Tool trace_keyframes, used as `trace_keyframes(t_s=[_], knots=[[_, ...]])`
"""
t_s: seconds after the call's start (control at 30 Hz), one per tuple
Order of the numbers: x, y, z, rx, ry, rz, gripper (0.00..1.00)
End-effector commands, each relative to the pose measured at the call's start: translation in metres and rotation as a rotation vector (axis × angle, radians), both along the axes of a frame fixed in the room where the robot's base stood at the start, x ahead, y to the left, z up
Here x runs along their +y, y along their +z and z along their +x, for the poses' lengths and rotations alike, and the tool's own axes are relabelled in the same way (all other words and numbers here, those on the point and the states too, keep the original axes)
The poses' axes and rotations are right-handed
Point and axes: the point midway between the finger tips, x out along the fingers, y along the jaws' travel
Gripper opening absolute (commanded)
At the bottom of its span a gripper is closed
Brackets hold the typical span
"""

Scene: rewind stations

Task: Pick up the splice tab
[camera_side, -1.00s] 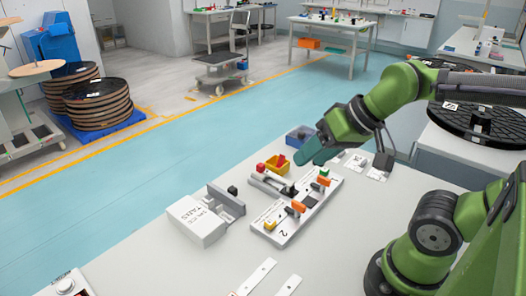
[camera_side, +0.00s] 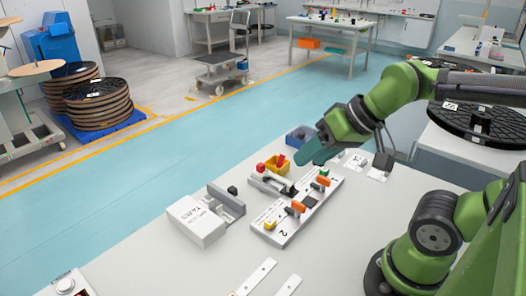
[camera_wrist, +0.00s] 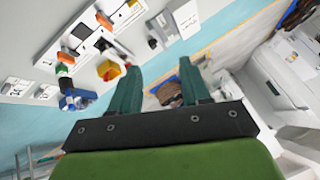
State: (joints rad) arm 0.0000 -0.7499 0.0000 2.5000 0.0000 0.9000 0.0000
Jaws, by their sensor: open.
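My gripper (camera_side: 312,157) has teal fingers and hangs above the white table, beyond the far end of the splicing fixture (camera_side: 268,238). In the wrist view the two fingers of my gripper (camera_wrist: 158,68) are apart, with no object held between them. A white box with lettering, apparently about tabs (camera_side: 196,221), lies left of the fixture against a grey holder (camera_side: 227,202). I cannot pick out a loose splice tab for certain in either view. The fixture carries orange, green, yellow and black parts.
Two white strips (camera_side: 256,277) lie at the front. Stacked reels (camera_side: 98,103) stand on the floor beyond.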

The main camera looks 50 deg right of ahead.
Motion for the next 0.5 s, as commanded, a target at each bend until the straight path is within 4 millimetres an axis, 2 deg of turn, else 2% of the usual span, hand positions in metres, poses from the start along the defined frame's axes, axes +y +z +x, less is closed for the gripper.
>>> trace_keyframes(t_s=[0.33, 0.43, 0.5], knots=[[0.001, -0.001, 0.0, 0.004, 0.003, 0.0, 0.36], [0.003, -0.011, 0.003, 0.051, 0.014, 0.0, 0.36], [0.006, -0.015, 0.013, 0.09, 0.027, -0.005, 0.36]])
